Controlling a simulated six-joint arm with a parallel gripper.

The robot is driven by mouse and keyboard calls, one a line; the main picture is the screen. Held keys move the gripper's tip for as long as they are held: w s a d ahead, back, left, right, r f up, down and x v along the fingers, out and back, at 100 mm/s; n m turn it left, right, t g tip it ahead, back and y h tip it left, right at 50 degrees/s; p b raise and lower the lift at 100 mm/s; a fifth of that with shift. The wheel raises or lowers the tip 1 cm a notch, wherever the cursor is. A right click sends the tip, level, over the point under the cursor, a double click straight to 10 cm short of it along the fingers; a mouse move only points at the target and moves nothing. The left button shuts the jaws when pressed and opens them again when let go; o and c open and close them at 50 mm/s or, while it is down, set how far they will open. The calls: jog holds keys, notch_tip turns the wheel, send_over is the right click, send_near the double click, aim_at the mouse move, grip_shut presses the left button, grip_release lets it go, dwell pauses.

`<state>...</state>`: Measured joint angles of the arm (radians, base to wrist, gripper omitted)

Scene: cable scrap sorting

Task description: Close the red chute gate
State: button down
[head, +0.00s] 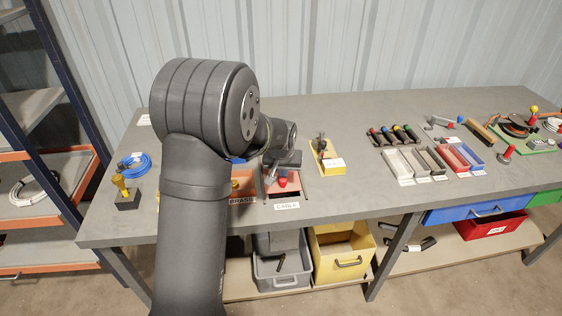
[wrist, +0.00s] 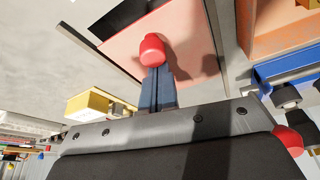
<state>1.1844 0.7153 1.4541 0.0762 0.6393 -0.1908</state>
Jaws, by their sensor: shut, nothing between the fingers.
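The red chute (head: 308,191), labelled CABLE, stands at the table's front edge in the head view, with a red knob (head: 283,182) at it. In the wrist view the pinkish-red panel (wrist: 196,62) fills the upper middle, with a dark area at its upper left. The red knob (wrist: 152,48) stands in front of this panel, right at my fingertips. My gripper (wrist: 157,75) is shut with its fingers together and empty. Whether the fingertips touch the knob is unclear. In the head view my gripper (head: 284,166) is over the red chute, and my arm partly hides it.
An orange chute (head: 243,186) labelled BRASS is just left, partly behind my arm. A yellow block (head: 331,165) with a dark clamp stands to the right. Grey (head: 282,277) and yellow bins (head: 343,258) sit below.

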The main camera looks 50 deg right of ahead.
aim_at(285, 181)
jog(key=s+a, duration=0.2)
jog(key=shift+s+a, duration=0.25)
jog(key=shift+a, duration=0.05)
jog(key=shift+s+a+f, duration=0.1)
jog(key=shift+f, duration=0.1)
jog(key=shift+w+d, duration=0.2)
jog(key=shift+d, duration=0.15)
jog(key=w+d, duration=0.1)
jog(key=d+r, duration=0.1)
jog(key=d, duration=0.1)
jog(key=shift+w+d+r, duration=0.1)
jog(key=shift+w, duration=0.3)
jog(key=v, duration=0.9)
jog(key=shift+a, duration=0.2)
jog(key=shift+r, duration=0.15)
